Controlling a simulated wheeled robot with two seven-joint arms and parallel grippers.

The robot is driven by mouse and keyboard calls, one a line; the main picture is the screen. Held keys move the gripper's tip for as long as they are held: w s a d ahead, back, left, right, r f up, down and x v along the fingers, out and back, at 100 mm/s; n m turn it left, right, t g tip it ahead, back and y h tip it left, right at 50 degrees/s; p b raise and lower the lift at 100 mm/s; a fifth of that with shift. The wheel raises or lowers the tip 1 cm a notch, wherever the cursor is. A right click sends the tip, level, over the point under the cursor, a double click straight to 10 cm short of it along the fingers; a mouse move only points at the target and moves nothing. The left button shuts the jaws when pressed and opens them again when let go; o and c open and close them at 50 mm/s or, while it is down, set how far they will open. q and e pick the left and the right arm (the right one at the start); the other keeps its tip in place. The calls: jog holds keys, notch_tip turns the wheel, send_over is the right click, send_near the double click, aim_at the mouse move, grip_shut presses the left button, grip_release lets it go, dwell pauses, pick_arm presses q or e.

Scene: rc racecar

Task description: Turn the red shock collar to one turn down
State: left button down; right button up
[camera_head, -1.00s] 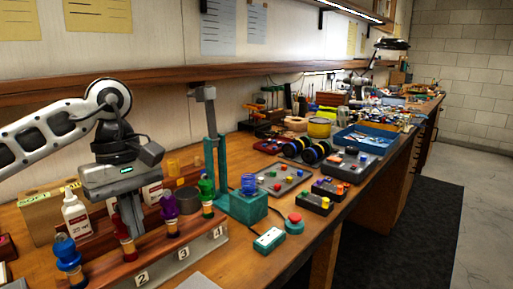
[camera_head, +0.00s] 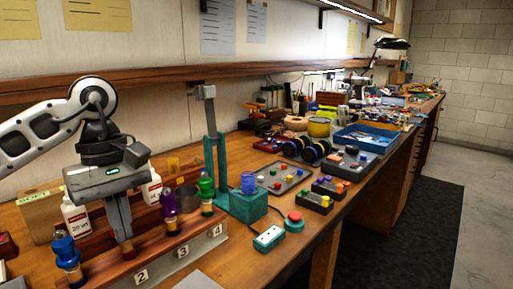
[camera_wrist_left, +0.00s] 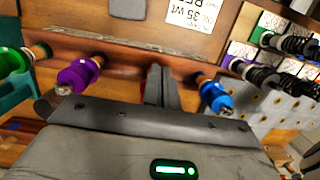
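A wooden rack (camera_head: 185,250) holds upright shocks in a row. My left gripper (camera_head: 127,240) points down over the red shock (camera_head: 129,252) at slot 2; its fingers cover most of it, with only a dark red lower part showing in the head view. In the left wrist view the left gripper fingers (camera_wrist_left: 161,84) are close together, with a sliver of red beside them; their grip on the collar is hidden. The blue shock (camera_head: 67,255) stands left of it, the purple shock (camera_head: 169,208) and green shock (camera_head: 206,190) right.
White bottles (camera_head: 75,218) stand behind the rack. Button boxes and a red button (camera_head: 295,216) lie farther along the bench. The table's front edge is at right.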

pick_arm(q)
jog(key=shift+a, duration=0.3)
dwell(0.4)
jog(key=shift+s+d+r, duration=0.15)
jog(key=shift+s, duration=0.15)
jog(key=r+p, duration=0.1)
jog(key=r, duration=0.1)
jog(key=r+p, duration=0.4)
jog(key=shift+w+a, duration=0.25)
jog(key=shift+w, duration=0.15)
jog(key=shift+f, duration=0.15)
